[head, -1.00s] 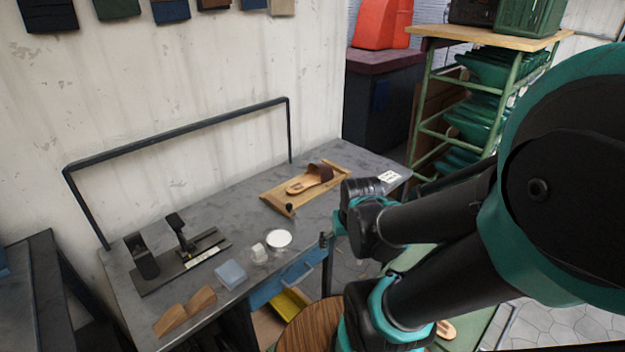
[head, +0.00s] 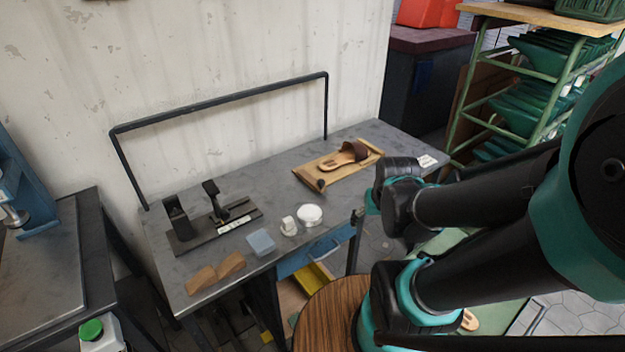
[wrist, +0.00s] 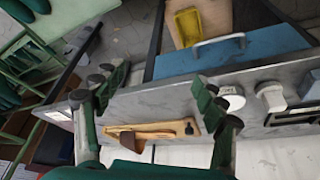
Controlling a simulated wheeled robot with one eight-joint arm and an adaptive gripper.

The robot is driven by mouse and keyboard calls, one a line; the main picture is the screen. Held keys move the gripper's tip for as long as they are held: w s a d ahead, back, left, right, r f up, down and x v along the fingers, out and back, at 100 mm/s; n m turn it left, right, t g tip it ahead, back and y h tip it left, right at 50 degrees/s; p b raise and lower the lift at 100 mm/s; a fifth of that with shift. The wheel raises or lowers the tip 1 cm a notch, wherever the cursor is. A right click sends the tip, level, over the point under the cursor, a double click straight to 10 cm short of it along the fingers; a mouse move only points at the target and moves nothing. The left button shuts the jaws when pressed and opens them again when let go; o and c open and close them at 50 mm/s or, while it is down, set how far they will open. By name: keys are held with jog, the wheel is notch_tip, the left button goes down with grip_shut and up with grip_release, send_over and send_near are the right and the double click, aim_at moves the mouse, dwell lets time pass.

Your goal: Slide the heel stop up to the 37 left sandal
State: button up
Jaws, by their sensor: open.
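A sandal (head: 345,156) with a tan sole and a brown strap lies on a wooden board (head: 348,175) near the table's right end. A dark round knob (head: 320,185), which looks like the heel stop, stands at the board's near left end, a small gap from the sandal's heel. In the wrist view the sandal (wrist: 145,136) and the knob (wrist: 188,128) show beyond my fingers. My gripper (wrist: 158,100) is open and empty, its fingers spread apart, clear of the board. In the head view my gripper (head: 374,200) is to the right of the knob. No size mark is readable.
A black jig (head: 215,228), a blue block (head: 261,242), a white dish (head: 309,215), a small white item (head: 289,226) and wooden wedges (head: 217,272) stand left on the table. A black rail frame (head: 220,100) spans the back. A blue drawer (head: 320,250) is below.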

jog(key=w+a+r, duration=0.1)
jog(key=w+r, duration=0.1)
jog(key=w, duration=0.2)
jog(key=w+a+r+g, duration=0.1)
jog(key=w+a+r, duration=0.1)
jog(key=w+r, duration=0.1)
jog(key=w+a+r+m+g, duration=0.1)
jog(key=w+r, duration=0.2)
jog(key=w, duration=0.2)
jog(key=shift+w+a, duration=0.2)
jog(key=shift+a, duration=0.2)
jog(key=c, duration=0.5)
notch_tip(320, 180, up, 7)
jog(key=m+g, duration=0.1)
jog(key=g, duration=0.1)
send_over(321, 180)
notch_tip(321, 180, down, 17)
jog(key=shift+d+f, duration=0.1)
jog(key=shift+f, duration=0.1)
grip_shut()
